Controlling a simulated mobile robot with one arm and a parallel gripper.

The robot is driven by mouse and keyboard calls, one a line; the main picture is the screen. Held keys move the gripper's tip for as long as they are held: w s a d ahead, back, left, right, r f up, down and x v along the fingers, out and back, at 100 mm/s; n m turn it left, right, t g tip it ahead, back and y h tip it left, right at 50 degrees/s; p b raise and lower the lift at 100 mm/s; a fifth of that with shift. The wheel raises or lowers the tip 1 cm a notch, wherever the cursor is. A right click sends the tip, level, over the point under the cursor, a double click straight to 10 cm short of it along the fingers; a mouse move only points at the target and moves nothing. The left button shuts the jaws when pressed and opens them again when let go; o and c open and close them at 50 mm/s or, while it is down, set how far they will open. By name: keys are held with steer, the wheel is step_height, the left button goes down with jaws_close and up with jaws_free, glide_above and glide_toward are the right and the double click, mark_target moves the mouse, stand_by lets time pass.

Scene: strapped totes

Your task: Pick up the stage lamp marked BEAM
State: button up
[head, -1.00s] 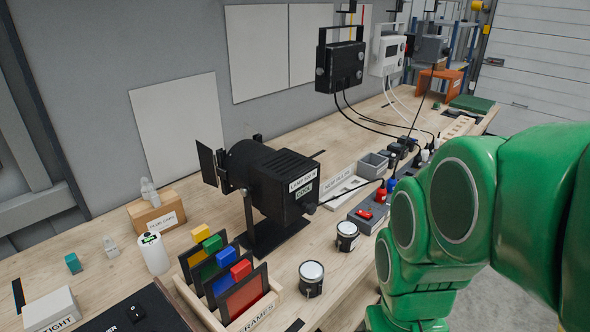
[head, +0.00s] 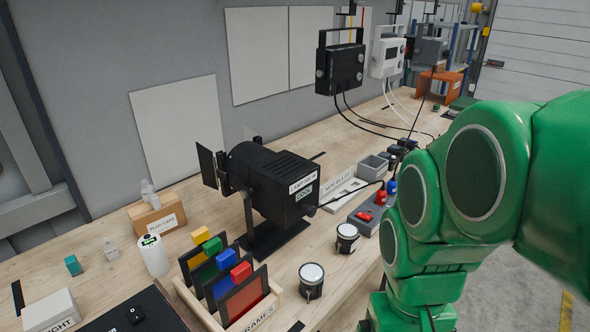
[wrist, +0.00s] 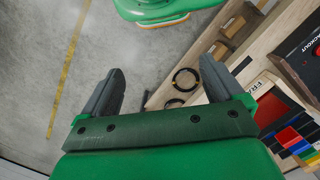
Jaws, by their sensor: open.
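A black stage lamp (head: 268,180) stands on a stand on the bench in the head view, with barn doors at its left end and two labels on its right end. The upper label seems to begin with LAMP; I cannot read BEAM on it. A black lamp (head: 340,68), a white lamp (head: 387,55) and a grey lamp (head: 430,50) hang above the bench farther back; no BEAM marking is legible on them. My gripper (wrist: 160,82) shows in the wrist view, open and empty, over the floor beside the bench. The head view does not show its fingers.
On the bench (head: 105,262) are a box of coloured frames (head: 262,312), two small tins (head: 311,280), a white bottle (head: 153,255) and a grey power strip (head: 367,220). Cable coils (wrist: 186,78) lie on a lower shelf. The floor (wrist: 40,60) is clear at left.

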steer(key=w+a+r+n+y, duration=0.1)
steer(key=w+a+n+y, duration=0.3)
steer(key=w+n, duration=0.25)
steer(key=w+a+r+n+y, duration=0.25)
steer(key=w+a+n, duration=0.2)
steer(key=w, duration=0.35)
steer(key=w+d+f+n+t+y, duration=0.1)
steer(key=w+d+n+y, duration=0.25)
steer(key=w, duration=0.35)
steer(key=w+d+f+n+t+y, duration=0.2)
steer(key=w+n+y, duration=0.15)
steer(key=w, duration=0.25)
glide_toward(305, 279)
steer(key=shift+m, duration=0.3)
steer(key=f, duration=0.1)
steer(key=w+a+f, duration=0.1)
steer(key=w+f, duration=0.1)
steer(key=shift+w+a, duration=0.15)
steer(key=shift+a, duration=0.15)
steer(key=shift+a+f, duration=0.1)
steer(key=shift+f, duration=0.4)
steer(key=shift+a+f, duration=0.15)
steer(key=shift+a, duration=0.1)
steer(key=shift+r+x, duration=0.15)
steer(key=shift+x, duration=1.65)
steer(key=shift+r+x, duration=0.15)
steer(key=shift+x, duration=1.6)
steer(key=shift+a, duration=0.15)
